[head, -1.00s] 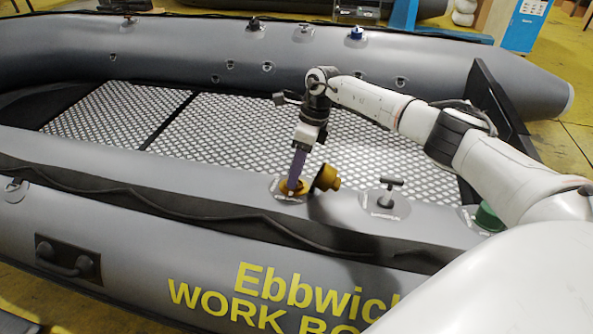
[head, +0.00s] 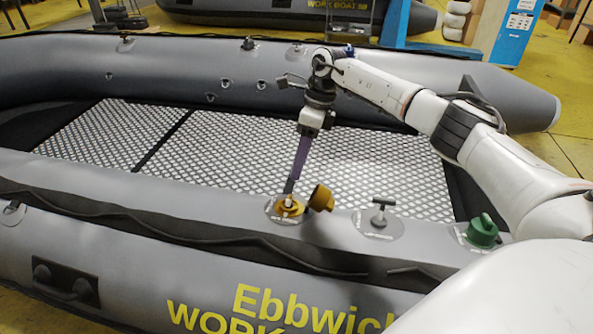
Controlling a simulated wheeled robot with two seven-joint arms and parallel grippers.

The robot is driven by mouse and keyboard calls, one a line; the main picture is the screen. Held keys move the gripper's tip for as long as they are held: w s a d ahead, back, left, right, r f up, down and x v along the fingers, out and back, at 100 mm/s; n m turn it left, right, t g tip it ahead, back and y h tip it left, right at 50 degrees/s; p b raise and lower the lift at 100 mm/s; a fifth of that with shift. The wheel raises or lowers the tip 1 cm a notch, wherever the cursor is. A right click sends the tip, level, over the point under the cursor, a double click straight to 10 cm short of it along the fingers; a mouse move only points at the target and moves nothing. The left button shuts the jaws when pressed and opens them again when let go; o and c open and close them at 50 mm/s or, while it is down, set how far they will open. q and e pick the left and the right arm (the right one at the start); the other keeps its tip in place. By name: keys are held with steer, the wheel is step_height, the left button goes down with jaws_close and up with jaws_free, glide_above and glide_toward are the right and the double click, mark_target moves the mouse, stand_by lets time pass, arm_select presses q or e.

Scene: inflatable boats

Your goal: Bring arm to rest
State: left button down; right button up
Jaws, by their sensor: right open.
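My right arm reaches in from the right, over the near tube of the grey inflatable boat (head: 130,190). My right gripper (head: 290,187) points down just above a yellow valve (head: 287,208) on that tube. Its jaws are open, with nothing seen between them; the narrow side view hides the gap. The yellow valve cap (head: 321,198) stands tilted beside the valve, to its right. My left gripper is not in view.
Along the same tube sit a black T-handle valve (head: 380,213) and a green cap (head: 482,231), close to my right arm. The patterned boat floor (head: 230,150) is clear. Another boat (head: 260,12) and a blue stand (head: 395,22) are behind.

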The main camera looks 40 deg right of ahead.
steer(key=shift+r, duration=0.25)
stand_by(0.3)
